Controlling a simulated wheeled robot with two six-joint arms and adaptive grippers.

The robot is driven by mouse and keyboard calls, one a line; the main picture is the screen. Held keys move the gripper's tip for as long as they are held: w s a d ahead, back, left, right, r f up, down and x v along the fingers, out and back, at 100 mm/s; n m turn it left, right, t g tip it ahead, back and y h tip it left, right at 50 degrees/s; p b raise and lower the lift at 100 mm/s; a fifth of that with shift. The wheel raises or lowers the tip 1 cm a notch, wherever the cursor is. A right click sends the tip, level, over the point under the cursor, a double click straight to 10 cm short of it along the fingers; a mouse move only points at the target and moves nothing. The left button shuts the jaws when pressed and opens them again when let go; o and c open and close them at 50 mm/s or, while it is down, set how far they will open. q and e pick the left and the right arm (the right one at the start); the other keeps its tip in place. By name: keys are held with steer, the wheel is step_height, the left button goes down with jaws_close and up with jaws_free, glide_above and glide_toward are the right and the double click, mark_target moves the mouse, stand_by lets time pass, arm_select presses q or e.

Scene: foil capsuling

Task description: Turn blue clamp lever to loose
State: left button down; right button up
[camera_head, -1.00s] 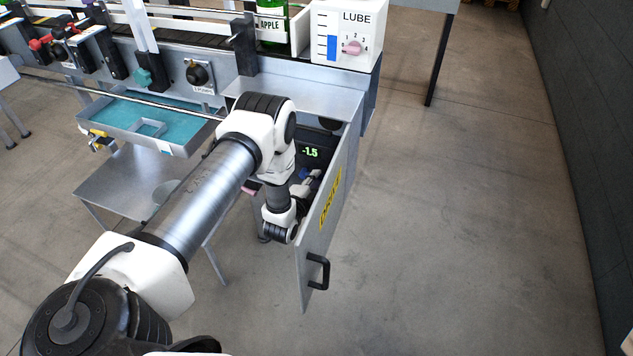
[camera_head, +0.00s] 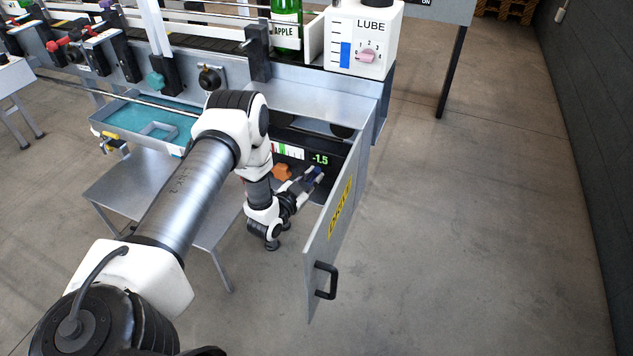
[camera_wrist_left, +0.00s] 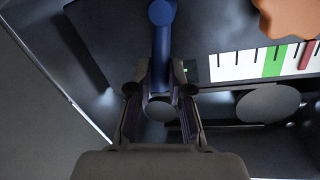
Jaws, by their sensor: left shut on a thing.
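The blue clamp lever (camera_wrist_left: 162,45) runs upward from between my left fingers in the left wrist view, with a round blue end at the top. My left gripper (camera_wrist_left: 160,85) is shut on its lower part; the fingers hide where it meets its mount. In the head view the blue lever (camera_head: 318,171) shows as a small blue piece inside the open cabinet, at the tip of my left gripper (camera_head: 309,180). My right gripper is in neither view.
An orange knob (camera_head: 283,172) and a scale with green and red marks (camera_wrist_left: 268,62) are beside the lever. A display (camera_head: 319,160) reads -1.5. The cabinet door (camera_head: 335,225) stands open right of my arm. A bottle (camera_head: 286,25) and LUBE box (camera_head: 358,45) stand above.

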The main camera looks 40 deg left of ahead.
arm_select(q)
steer(key=shift+s+a+n+b, duration=0.15)
steer(key=shift+a+n+b, duration=0.25)
steer(key=shift+n, duration=0.4)
steer(key=c, duration=1.1)
jaws_free()
steer(key=s, duration=1.2)
steer(key=shift+d+r, duration=0.15)
steer(key=shift+d, duration=0.05)
